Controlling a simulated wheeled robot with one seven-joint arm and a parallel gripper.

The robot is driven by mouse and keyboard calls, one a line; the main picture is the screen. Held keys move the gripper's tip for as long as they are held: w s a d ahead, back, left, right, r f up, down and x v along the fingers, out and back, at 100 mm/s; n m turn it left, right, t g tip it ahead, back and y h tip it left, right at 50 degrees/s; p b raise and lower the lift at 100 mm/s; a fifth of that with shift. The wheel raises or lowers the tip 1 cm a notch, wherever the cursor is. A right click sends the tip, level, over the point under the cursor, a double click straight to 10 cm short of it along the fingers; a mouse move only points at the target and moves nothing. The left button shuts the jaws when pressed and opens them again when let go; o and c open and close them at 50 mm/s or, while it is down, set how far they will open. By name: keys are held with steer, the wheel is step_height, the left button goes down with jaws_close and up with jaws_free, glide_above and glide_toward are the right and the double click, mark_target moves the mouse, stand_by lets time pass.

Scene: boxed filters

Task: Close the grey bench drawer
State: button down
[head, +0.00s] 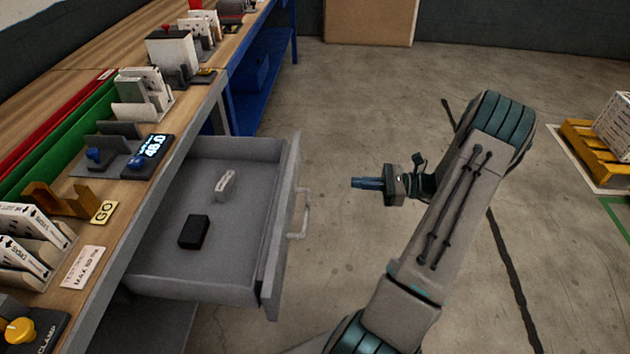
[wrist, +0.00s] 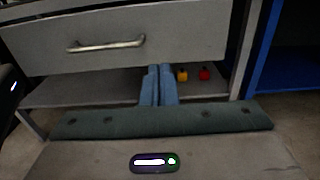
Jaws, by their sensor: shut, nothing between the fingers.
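The grey bench drawer (head: 231,270) stands pulled open from under the bench in the head view. Its front panel with a bar handle (head: 300,215) faces right. Inside lie a small black box (head: 194,232) and a small pale object (head: 225,184). My gripper (head: 354,183) is shut and empty, right of the drawer front and apart from it, with its fingers pointing left toward it. In the wrist view the drawer front (wrist: 180,35) and its handle (wrist: 105,45) show above my shut fingers (wrist: 158,70).
The wooden bench top (head: 110,245) carries card holders, a digital display (head: 153,146) and a yellow knob (head: 19,331). A yellow pallet (head: 590,150) stands at the far right. A cardboard box (head: 370,20) stands at the back. The floor right of the drawer is clear around my arm.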

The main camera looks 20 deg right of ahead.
mark_target(296, 179)
steer(key=p+x, duration=0.1)
steer(key=x, duration=1.3)
